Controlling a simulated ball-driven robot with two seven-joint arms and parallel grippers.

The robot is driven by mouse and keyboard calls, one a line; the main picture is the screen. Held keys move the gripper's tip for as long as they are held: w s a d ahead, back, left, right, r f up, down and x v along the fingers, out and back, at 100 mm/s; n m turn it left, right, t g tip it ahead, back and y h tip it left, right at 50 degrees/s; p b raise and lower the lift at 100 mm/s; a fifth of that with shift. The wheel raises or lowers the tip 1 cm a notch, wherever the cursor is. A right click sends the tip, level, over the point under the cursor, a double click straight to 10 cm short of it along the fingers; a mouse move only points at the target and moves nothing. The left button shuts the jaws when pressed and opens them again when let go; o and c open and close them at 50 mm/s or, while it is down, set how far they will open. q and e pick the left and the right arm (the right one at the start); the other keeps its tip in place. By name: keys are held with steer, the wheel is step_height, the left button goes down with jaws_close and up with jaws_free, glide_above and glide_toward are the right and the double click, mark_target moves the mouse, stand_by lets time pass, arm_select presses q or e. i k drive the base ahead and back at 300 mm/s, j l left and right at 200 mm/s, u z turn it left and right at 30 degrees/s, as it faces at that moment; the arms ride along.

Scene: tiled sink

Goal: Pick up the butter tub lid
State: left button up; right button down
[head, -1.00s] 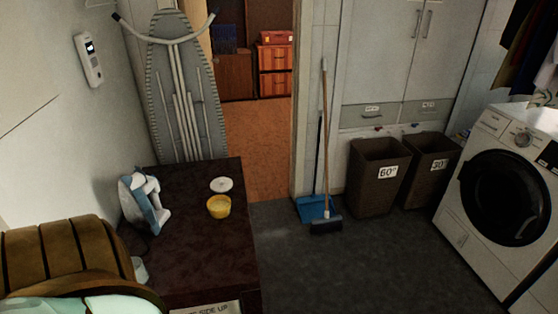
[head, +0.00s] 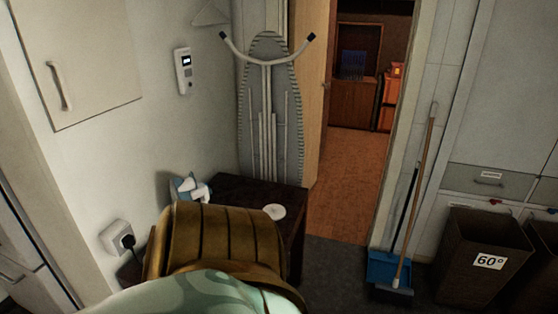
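The butter tub lid (head: 274,211) is a small white disc. It lies flat on the dark brown table (head: 232,187), near the table's right side. The yellow tub is not visible; the part of the table in front of the lid is hidden behind a large brown slatted thing. Neither of my grippers shows in the head view.
The brown slatted, basket-like thing (head: 215,240) with pale green cloth (head: 190,295) fills the bottom foreground. A blue-white iron (head: 188,189) stands on the table. An ironing board (head: 270,110) leans behind.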

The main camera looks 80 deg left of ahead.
mark_target(277, 212)
steer(key=i+u, duration=0.6)
steer(key=u, duration=0.15)
steer(key=i+l+u, duration=0.1)
steer(key=i+u, duration=0.15)
steer(key=u, duration=0.15)
